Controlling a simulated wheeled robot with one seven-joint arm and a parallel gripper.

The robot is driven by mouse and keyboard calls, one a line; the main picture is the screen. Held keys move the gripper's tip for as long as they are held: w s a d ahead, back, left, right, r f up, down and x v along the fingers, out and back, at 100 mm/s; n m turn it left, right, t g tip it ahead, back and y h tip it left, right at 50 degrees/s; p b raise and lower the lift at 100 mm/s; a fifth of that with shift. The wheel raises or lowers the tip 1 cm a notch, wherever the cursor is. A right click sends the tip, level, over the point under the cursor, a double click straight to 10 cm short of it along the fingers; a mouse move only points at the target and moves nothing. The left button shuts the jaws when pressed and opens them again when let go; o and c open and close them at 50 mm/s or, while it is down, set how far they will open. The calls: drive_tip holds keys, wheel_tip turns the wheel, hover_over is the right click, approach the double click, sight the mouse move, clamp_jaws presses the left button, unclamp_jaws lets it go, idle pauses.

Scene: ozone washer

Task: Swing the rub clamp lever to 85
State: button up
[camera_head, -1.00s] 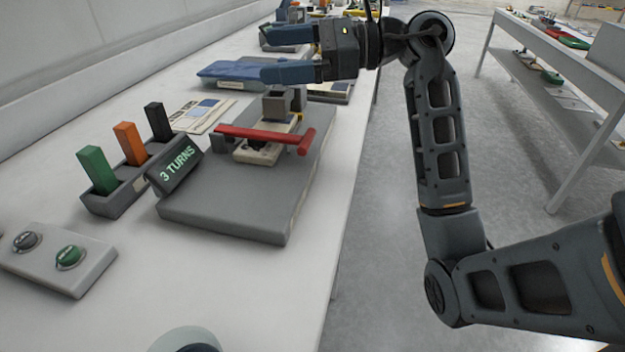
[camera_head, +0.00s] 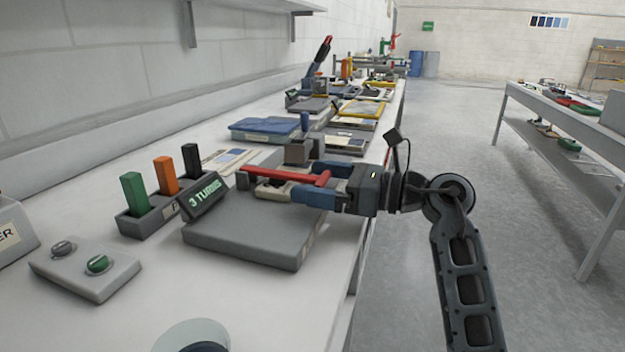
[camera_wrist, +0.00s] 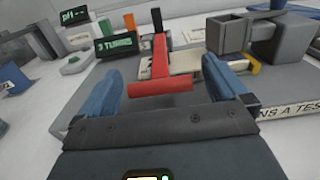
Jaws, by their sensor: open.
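The red clamp lever (camera_head: 288,175) lies roughly level above the grey base plate (camera_head: 245,238), with a crossbar at its right end. It also shows in the wrist view (camera_wrist: 160,66), its crossbar facing me between the blue fingers. My gripper (camera_head: 312,188) is open at the right side of the plate, its fingertips close to the crossbar. In the wrist view the fingers (camera_wrist: 165,85) stand left and right of the crossbar. I cannot tell whether either finger touches it. A dark sign reading "3 TURNS" (camera_head: 205,195) stands at the plate's left corner.
A holder with green, orange and black blocks (camera_head: 147,222) stands left of the plate. A two-button panel (camera_head: 85,268) is at the front left. A grey block (camera_head: 299,150) rises behind the lever. The aisle at right is clear.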

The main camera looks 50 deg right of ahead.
drive_tip(key=shift+w+a, duration=0.2)
drive_tip(key=shift+w, duration=0.4)
